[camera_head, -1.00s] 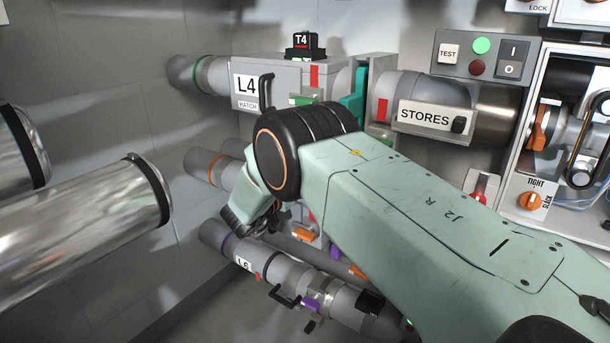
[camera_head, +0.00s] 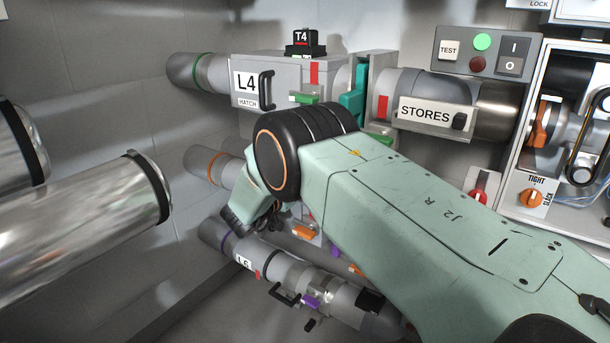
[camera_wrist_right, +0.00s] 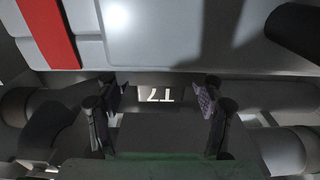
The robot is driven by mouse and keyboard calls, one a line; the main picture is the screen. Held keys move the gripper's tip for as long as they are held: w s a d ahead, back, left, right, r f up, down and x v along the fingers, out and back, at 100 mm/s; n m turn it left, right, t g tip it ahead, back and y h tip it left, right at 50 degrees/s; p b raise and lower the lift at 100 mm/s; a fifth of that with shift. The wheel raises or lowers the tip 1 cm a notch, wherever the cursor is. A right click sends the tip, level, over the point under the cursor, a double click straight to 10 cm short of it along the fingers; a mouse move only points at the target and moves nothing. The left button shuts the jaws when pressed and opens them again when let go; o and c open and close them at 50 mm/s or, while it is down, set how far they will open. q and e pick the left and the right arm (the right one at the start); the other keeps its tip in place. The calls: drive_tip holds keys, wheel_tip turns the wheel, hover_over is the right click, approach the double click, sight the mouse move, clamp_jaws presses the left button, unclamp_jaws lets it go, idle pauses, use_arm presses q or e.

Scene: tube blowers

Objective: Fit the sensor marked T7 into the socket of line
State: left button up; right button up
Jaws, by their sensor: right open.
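The sensor marked T7 (camera_wrist_right: 160,96) shows in the right wrist view as a dark block with white lettering, upside down in the picture. It lies between the two fingers of my right gripper (camera_wrist_right: 160,108), which is open with a gap to the lettering on both sides. In the head view my right arm covers the middle of the pipes, and its fingers and the T7 sensor are hidden there. A black sensor marked T4 (camera_head: 301,42) stands on top of the L4 hatch box (camera_head: 275,83). My left gripper is out of view.
An orange-ringed pipe (camera_head: 204,164) and the L6 pipe (camera_head: 285,275) run behind and below my right arm. The STORES pipe (camera_head: 430,88) and a button panel (camera_head: 486,55) are to the right. Large bright metal cylinders (camera_head: 90,225) fill the left side.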

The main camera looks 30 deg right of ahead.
drive_tip(key=shift+a, duration=0.1)
drive_tip(key=v, duration=1.1)
drive_tip(key=shift+s+a, duration=0.2)
drive_tip(key=shift+a, duration=0.15)
drive_tip(key=shift+f, duration=0.1)
